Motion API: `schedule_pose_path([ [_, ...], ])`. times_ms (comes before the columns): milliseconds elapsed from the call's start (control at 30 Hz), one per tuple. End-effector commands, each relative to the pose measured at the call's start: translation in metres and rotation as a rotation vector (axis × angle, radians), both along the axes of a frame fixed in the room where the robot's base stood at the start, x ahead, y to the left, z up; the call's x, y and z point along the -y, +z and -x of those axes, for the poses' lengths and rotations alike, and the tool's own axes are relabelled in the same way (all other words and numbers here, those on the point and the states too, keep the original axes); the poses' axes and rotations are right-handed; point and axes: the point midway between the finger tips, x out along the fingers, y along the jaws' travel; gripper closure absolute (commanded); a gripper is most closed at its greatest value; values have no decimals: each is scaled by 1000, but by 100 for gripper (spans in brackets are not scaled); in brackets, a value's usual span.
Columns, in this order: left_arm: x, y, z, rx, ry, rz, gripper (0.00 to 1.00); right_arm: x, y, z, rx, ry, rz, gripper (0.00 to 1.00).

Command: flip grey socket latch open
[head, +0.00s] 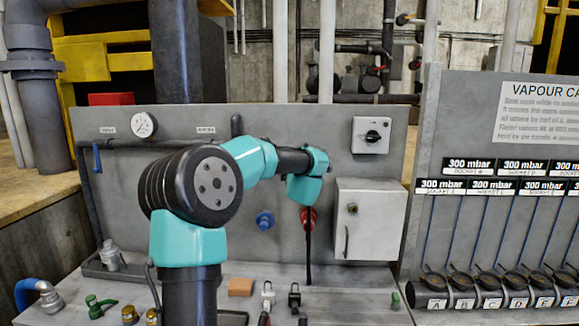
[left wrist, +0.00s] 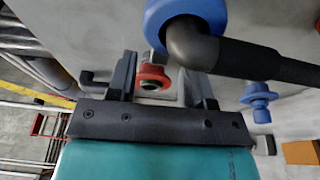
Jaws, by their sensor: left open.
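My left gripper (left wrist: 165,80) is open in the left wrist view, one dark finger on each side of a red ring fitting (left wrist: 152,78). I cannot tell whether either finger touches it. In the head view the teal arm reaches towards the grey panel (head: 240,150), and the fingers are hidden behind its wrist. A red fitting (head: 307,216) shows just below that wrist, with a dark hose-like part hanging down. No grey socket latch can be made out for certain; the arm covers part of the panel. My right gripper is not in view.
A blue fitting (head: 264,220) is left of the red one; it also shows in the wrist view (left wrist: 258,100). A blue collar (left wrist: 160,14) with a thick dark pipe is close to the fingers. A white box (head: 370,220) stands right. An orange block (head: 240,286) lies on the bench.

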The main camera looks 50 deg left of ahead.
Motion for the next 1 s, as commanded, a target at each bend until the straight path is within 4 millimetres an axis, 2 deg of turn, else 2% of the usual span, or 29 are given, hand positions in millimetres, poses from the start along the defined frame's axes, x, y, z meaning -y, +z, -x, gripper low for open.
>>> schedule_pose_path([
  [100, -16, 0, -9, 1, 2, 1, 53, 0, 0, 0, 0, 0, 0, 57],
  [233, -26, 0, -15, 0, 1, 0, 53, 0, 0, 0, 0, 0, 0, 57],
  [600, -30, 0, -18, 0, -1, 0, 53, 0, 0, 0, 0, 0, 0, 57],
  [1000, -29, 0, -17, 0, -1, 0, 92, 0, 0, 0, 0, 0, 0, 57],
])
